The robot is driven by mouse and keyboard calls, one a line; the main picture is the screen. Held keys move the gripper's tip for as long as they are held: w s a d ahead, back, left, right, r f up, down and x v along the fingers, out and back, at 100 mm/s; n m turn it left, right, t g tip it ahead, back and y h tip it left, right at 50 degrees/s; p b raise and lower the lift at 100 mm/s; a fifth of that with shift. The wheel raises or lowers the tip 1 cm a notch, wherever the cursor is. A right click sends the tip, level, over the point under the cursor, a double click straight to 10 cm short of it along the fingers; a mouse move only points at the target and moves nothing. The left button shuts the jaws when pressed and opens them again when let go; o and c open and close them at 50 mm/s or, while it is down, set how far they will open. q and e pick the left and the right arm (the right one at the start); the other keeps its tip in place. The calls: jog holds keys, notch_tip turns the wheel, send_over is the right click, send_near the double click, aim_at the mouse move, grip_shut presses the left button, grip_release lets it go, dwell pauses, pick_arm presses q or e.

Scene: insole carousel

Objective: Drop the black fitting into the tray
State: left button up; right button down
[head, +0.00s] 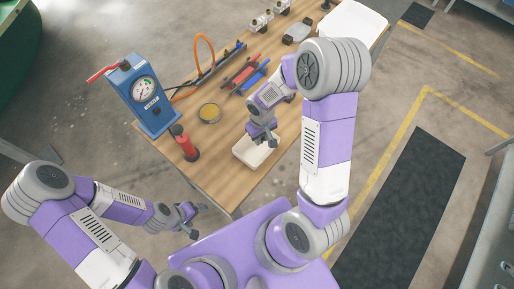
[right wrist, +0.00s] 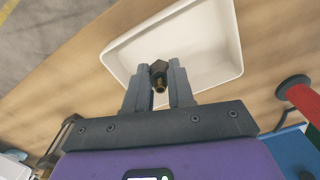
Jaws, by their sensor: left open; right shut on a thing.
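The black fitting (right wrist: 159,72) has a dark hexagonal body and a brass threaded end. My right gripper (right wrist: 159,82) is shut on it in the right wrist view. The fitting is too small to make out in the head view. My left gripper (head: 190,219) is open and empty, off the table's near left side.

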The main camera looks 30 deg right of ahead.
jog(key=shift+f, duration=0.15)
jog(key=c, duration=0.9)
grip_release()
notch_tip(320, 180, up, 8)
jog(key=shift+f+p, duration=0.15)
jog(key=shift+p, duration=0.5)
